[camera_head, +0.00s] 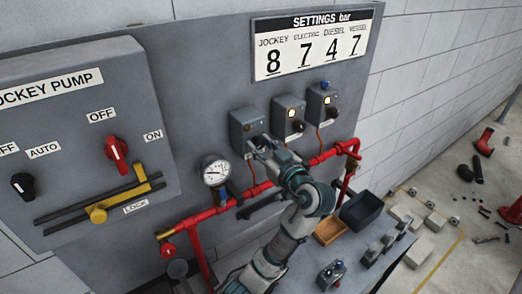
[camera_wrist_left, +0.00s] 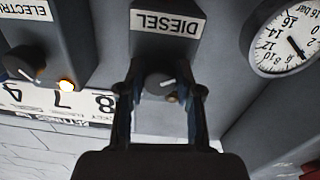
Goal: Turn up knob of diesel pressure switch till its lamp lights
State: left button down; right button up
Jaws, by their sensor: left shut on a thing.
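The diesel pressure switch (camera_head: 245,122) is the leftmost of three grey boxes on the panel. Its DIESEL label (camera_wrist_left: 166,23) is upside down in the left wrist view. Its dark knob (camera_wrist_left: 160,83) with a pale pointer mark sits between the fingers of my left gripper (camera_wrist_left: 160,95), which is shut on it. In the head view my left gripper (camera_head: 257,146) covers the knob at the box's lower front. The diesel lamp looks dark in the head view; in the wrist view it is hard to make out beside the knob. My right gripper is not in view.
A pressure gauge (camera_head: 215,170) and red pipes (camera_head: 262,188) run close to my arm. A settings board (camera_head: 314,46) hangs above. Loose switch parts and trays lie on the bench below.

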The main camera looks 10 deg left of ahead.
pick_arm(q)
jog(key=shift+d+r+n, duration=0.1)
jog(key=shift+n, duration=0.2)
jog(key=c, duration=0.8)
grip_release()
jog(key=shift+s, duration=0.1)
jog(key=shift+o, duration=0.2)
jog(key=shift+d, duration=0.2)
jog(key=shift+d, duration=0.15)
jog(key=v, duration=1.2)
